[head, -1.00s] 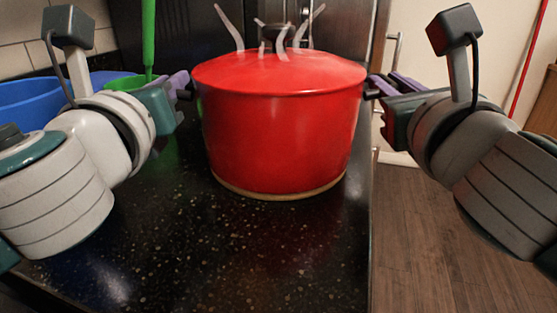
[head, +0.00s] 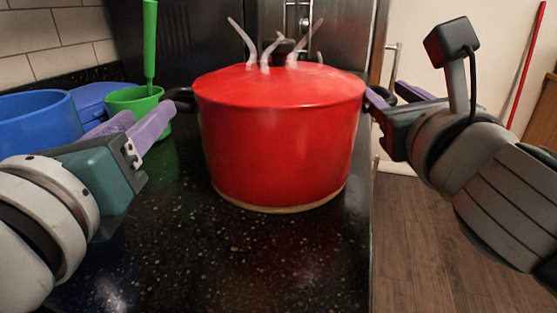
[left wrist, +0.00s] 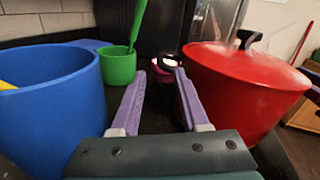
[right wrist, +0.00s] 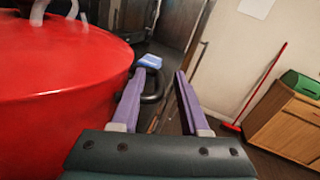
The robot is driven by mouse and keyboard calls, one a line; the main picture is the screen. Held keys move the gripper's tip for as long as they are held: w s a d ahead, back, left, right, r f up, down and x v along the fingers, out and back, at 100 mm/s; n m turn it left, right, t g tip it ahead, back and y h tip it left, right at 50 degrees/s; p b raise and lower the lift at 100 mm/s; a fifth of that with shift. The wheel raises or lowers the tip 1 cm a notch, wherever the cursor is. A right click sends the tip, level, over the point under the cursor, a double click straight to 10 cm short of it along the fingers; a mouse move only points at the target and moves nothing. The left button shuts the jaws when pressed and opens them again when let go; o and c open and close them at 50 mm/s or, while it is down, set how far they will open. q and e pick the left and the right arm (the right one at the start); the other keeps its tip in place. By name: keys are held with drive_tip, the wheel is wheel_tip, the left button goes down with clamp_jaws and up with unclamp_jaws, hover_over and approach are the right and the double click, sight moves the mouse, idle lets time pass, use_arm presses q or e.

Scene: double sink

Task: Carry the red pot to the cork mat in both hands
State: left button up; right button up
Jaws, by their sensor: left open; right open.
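The red pot (head: 280,140) stands upright on the black speckled counter, lid on, with a black side handle at left and right. A thin tan edge (head: 277,208) shows under it; I cannot tell whether this is the cork mat or the pot's base.
A blue container (head: 35,125) and a green cup (head: 133,100) with a green utensil stand left of the pot, close to my left gripper. The counter (head: 230,265) is clear in front. Its right edge drops to a wood floor (head: 430,250).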

drive_tip(key=shift+s, duration=0.25)
use_arm(q)
drive_tip(key=s, duration=0.3)
drive_tip(key=shift+s, duration=0.15)
use_arm(e)
drive_tip(key=s, duration=1.1)
drive_tip(key=shift+s+d, duration=0.15)
drive_tip(key=shift+s, duration=0.15)
